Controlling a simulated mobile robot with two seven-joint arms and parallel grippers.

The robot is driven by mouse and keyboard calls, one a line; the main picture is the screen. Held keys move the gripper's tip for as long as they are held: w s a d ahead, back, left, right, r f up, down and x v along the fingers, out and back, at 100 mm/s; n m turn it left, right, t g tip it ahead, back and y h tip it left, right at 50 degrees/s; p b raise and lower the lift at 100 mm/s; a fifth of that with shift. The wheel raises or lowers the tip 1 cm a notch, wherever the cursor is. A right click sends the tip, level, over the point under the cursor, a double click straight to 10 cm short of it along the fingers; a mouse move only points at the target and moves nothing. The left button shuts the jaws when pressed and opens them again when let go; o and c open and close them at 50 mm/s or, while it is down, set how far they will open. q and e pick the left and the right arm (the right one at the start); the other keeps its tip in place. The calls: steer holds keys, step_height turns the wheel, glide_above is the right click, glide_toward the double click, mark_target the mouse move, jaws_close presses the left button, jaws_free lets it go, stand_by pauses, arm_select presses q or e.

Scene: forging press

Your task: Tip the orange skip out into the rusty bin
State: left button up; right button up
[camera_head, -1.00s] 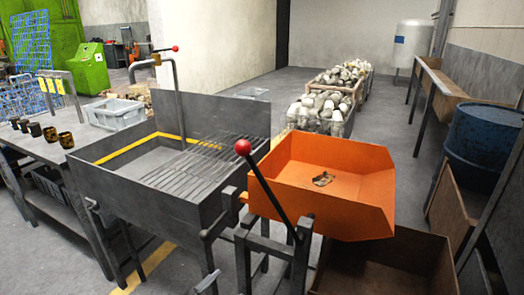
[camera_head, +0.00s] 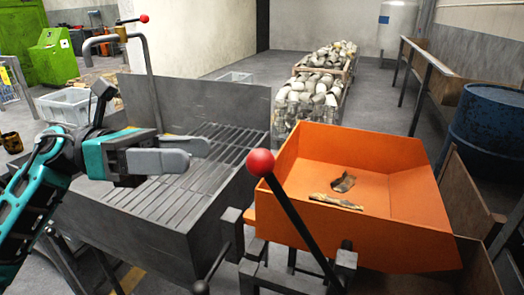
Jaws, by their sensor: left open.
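The orange skip (camera_head: 295,160) stands right of centre on a dark metal frame. A dark scrap piece (camera_head: 343,182) and a flat brown piece (camera_head: 335,201) lie inside it. A lever with a red ball knob (camera_head: 260,162) rises at the skip's left front corner. The rusty bin (camera_head: 480,262) is below the skip at the lower right, mostly hidden by it. My left gripper (camera_head: 199,154) is open and empty, above the grated metal trough, with its fingers pointing right towards the red knob and apart from it. My right gripper is not in view.
The grated trough (camera_head: 215,195) has a tall back plate and a bent pipe. A second ball-ended lever (camera_head: 200,287) is at the bottom. Crates of pale pieces (camera_head: 310,98) stand behind the skip. A blue drum (camera_head: 488,125) is at the right.

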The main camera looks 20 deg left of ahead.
mark_target(268, 160)
arm_select(q)
steer(key=shift+m+y, duration=0.4)
steer(key=shift+m, duration=0.1)
steer(key=d+p, duration=0.1)
steer(key=d, duration=0.2)
steer(key=w+d, duration=0.1)
steer(key=d, duration=0.3)
steer(key=w+d+p, duration=0.1)
steer(key=d, duration=0.3)
steer(key=shift+d+r+p, duration=0.1)
steer(key=shift+d+p, duration=0.05)
steer(key=shift+p, duration=0.15)
steer(key=shift+d, duration=0.45)
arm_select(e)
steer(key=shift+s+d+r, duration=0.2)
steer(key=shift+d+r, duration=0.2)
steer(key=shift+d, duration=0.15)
arm_select(q)
jaws_close()
